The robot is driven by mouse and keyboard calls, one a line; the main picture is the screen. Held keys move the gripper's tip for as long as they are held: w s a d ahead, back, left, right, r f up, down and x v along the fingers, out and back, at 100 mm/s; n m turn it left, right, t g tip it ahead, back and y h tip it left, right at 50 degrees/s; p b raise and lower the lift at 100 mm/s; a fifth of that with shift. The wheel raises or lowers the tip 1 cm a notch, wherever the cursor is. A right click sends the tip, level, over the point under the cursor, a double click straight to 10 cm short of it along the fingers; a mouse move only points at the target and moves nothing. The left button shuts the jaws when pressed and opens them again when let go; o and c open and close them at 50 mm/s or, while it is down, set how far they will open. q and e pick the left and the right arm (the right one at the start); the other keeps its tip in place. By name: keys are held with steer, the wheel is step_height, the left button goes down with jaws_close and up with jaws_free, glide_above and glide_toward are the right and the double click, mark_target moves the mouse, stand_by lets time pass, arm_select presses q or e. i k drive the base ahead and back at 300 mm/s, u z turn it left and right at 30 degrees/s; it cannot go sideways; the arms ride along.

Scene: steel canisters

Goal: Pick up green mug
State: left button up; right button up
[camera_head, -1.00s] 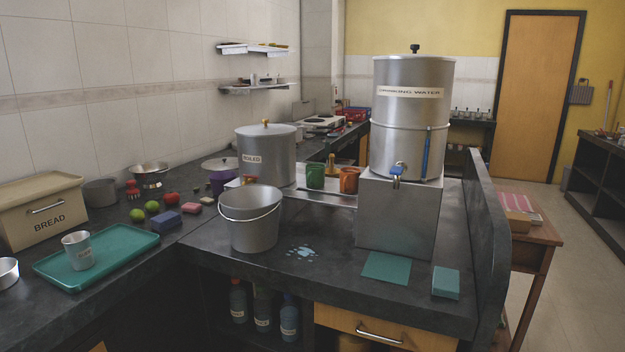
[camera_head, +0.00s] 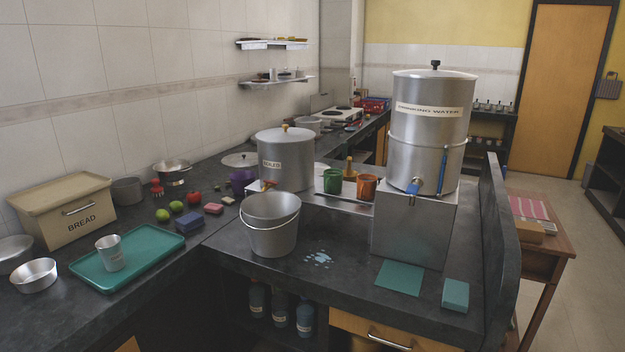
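The green mug (camera_head: 332,182) stands upright on a low metal stand, between the canister labelled as boiled (camera_head: 285,160) and the large drinking water canister (camera_head: 428,130). An orange-brown mug (camera_head: 367,187) stands just to its right. The bucket (camera_head: 271,225) is in front of the mug and to its left, apart from it in the picture. Neither of my grippers shows in the head view.
A green tray (camera_head: 150,252) with a metal cup (camera_head: 111,253) lies on the left counter near the bread box (camera_head: 68,207). A spill (camera_head: 317,258), a teal mat (camera_head: 399,278) and a teal block (camera_head: 455,295) lie on the front counter. A dark partition (camera_head: 497,240) bounds it on the right.

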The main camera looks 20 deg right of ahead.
mark_target(333, 177)
steer(key=u, duration=0.35)
steer(key=i, duration=1.8)
steer(key=z, duration=1.3)
